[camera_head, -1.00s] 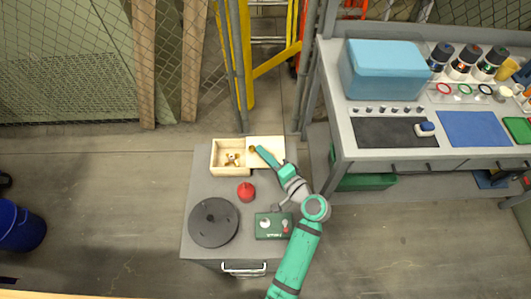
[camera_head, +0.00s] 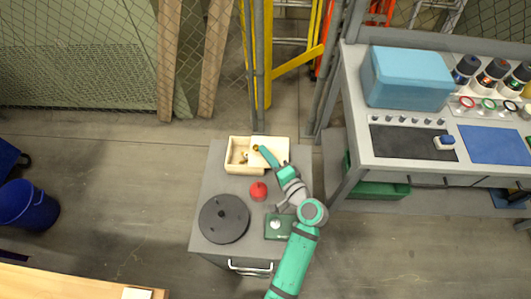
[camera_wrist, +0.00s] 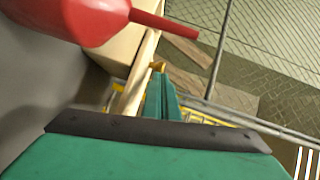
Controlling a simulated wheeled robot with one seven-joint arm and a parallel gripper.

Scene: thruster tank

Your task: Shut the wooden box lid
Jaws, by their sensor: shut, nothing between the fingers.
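The pale wooden box (camera_head: 231,165) stands at the back of the grey cabinet top. Its flat lid (camera_head: 278,145) covers the right part, and the left part is open with small brownish items inside. A small brass-coloured knob (camera_head: 256,148) sits near the lid's left edge; it also shows in the wrist view (camera_wrist: 158,66). My gripper (camera_head: 262,151) is shut and empty, over the lid with its tip at the knob's right side. In the wrist view my gripper's fingers (camera_wrist: 161,98) reach to the knob; contact is hard to tell. The wooden box (camera_wrist: 116,48) is partly hidden there.
On the cabinet top (camera_head: 206,187), a red object with a spout (camera_head: 258,191), a dark disc (camera_head: 224,219) and a green device (camera_head: 276,226) stand in front of the box. A workbench (camera_head: 400,152) is at right, mesh fence behind.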

